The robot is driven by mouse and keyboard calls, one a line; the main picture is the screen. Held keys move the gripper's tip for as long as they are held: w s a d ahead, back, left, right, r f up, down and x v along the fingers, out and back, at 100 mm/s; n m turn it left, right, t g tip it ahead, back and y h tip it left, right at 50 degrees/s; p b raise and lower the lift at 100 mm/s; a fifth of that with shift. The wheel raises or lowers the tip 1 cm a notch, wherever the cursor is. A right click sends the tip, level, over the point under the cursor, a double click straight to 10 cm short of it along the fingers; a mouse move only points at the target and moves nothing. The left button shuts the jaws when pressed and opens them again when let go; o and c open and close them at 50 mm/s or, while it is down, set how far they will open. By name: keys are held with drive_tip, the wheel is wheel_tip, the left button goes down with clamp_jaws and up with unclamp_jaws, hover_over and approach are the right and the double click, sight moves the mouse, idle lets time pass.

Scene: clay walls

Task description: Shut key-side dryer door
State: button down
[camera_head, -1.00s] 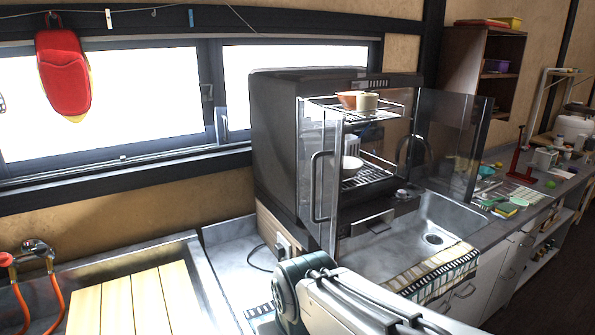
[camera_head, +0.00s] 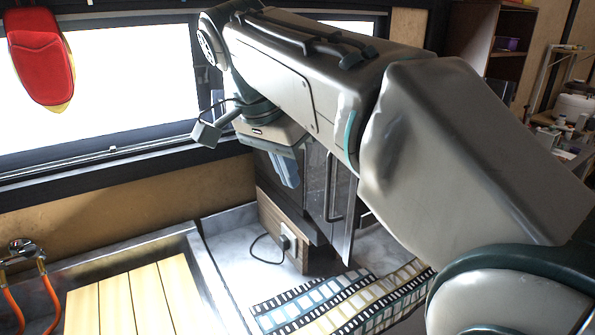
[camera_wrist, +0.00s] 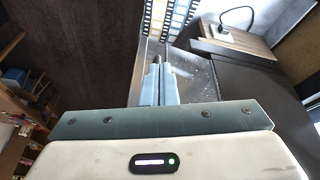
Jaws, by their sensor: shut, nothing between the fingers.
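The dark dryer cabinet stands against the wall on a wooden base (camera_head: 281,228); my arm hides most of it in the head view. Its left glass door (camera_head: 343,222), with a dark upright bar handle (camera_head: 331,190), stands swung out from the front. The other glass door is hidden behind my arm now. I cannot tell which door is the key-side one. My gripper (camera_head: 289,170) points down beside the cabinet, left of the handled door in the head view. In the wrist view my gripper (camera_wrist: 159,80) has its blue fingers together and empty; contact with the door is unclear.
A striped patterned mat (camera_head: 345,301) lies on the counter in front of the dryer. A dark cord runs to a socket (camera_head: 288,240) on the wooden base. A sink with wooden slats (camera_head: 130,300) is at left.

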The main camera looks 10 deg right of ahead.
wheel_tip(320, 180, up, 5)
drive_tip(key=a+m, duration=0.2)
drive_tip(key=m, duration=0.1)
hover_over(326, 202)
drive_tip(key=a, duration=0.2)
wheel_tip(326, 202, down, 9)
drive_tip(key=shift+s+h+p, duration=0.3)
drive_tip(key=shift+s+h, duration=0.05)
drive_tip(key=shift+h, duration=0.05)
drive_tip(key=shift+a, duration=0.1)
